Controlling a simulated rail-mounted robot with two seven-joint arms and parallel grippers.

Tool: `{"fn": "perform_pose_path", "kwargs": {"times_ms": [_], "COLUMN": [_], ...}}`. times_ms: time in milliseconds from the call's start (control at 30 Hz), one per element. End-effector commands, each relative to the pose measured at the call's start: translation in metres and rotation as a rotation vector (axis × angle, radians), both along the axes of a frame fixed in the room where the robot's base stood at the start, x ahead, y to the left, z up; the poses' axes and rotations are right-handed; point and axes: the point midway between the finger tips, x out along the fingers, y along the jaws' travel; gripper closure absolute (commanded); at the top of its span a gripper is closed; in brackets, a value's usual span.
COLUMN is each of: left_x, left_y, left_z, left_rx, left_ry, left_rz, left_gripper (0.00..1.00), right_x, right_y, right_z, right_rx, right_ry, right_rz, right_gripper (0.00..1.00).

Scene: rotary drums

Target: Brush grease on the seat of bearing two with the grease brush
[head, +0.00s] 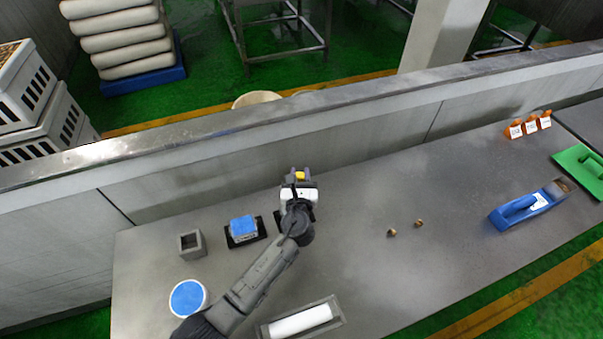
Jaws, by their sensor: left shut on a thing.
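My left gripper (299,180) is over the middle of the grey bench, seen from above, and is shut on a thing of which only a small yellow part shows. This looks like the grease brush (300,175); its bristles are hidden. A block with a blue top (243,226) on a black base, apparently a bearing, stands left of the gripper. The edge of another dark base (277,217) shows beside my wrist, mostly hidden by it. A white tub with a blue top (188,298), perhaps grease, stands at the front left. My right gripper is out of view.
A square grey open holder (191,244) stands at the left. A grey tray (336,308) holds a white roll. A low wall (370,140) runs behind.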

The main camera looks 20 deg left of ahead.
Motion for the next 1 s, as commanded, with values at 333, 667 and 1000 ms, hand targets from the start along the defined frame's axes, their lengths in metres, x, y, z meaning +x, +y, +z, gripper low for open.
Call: {"fn": "perform_pose_path", "kwargs": {"times_ms": [333, 667, 1000], "left_x": [-0.017, -0.024, -0.011], "left_y": [0.025, 0.038, 0.043], "left_z": [0.000, -0.004, -0.003], "left_rx": [0.003, 0.003, 0.002], "left_ry": [0.003, 0.005, 0.006], "left_rz": [0.002, 0.001, 0.002], "left_gripper": [0.97, 0.96, 0.96], "right_x": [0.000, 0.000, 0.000], "right_y": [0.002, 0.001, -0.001], "right_z": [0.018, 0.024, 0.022], "right_rx": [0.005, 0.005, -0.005], "right_ry": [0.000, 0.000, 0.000], "right_rz": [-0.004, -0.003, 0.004], "right_gripper": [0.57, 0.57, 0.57]}}
